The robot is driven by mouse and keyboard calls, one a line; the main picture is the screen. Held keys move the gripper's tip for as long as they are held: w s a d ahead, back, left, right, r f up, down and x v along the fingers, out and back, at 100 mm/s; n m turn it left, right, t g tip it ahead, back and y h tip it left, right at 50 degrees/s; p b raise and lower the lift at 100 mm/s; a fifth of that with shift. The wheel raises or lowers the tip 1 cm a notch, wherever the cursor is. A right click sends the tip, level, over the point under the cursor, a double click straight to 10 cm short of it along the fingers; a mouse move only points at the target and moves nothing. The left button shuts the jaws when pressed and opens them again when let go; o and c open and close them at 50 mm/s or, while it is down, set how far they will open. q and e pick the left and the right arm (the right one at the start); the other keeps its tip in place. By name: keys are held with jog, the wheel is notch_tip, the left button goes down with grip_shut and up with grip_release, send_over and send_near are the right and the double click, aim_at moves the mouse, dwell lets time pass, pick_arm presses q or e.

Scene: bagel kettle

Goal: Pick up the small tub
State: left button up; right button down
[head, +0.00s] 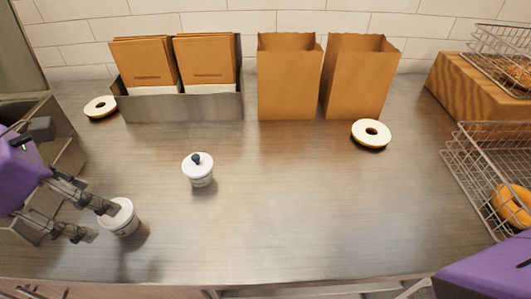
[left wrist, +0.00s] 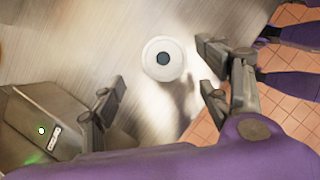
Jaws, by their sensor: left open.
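A small white tub (head: 121,217) stands upright on the steel counter near the front left. My left gripper (head: 102,222) is open beside it, and one finger overlaps its lid in the head view. A second small white tub (head: 198,170) with a dark knob on its lid stands farther back and to the right, apart from the gripper. In the left wrist view, a round white lid with a dark centre (left wrist: 163,59) shows just beyond and between the open fingertips of my left gripper (left wrist: 162,87). The jaws hold nothing. My right gripper is out of view.
Steel bins (head: 62,150) adjoin the counter at the left. Brown packets stand in a grey holder (head: 185,107) at the back, beside two paper bags (head: 288,80). Two bagels (head: 371,133) lie on the counter. A wire basket (head: 462,165) is at right.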

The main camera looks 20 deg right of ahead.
aim_at(121, 219)
pick_arm(q)
jog(key=x, duration=0.5)
jog(key=shift+d+f, duration=0.2)
jog(key=shift+f, duration=0.05)
jog(key=c, duration=1.3)
jog(key=shift+r, duration=0.1)
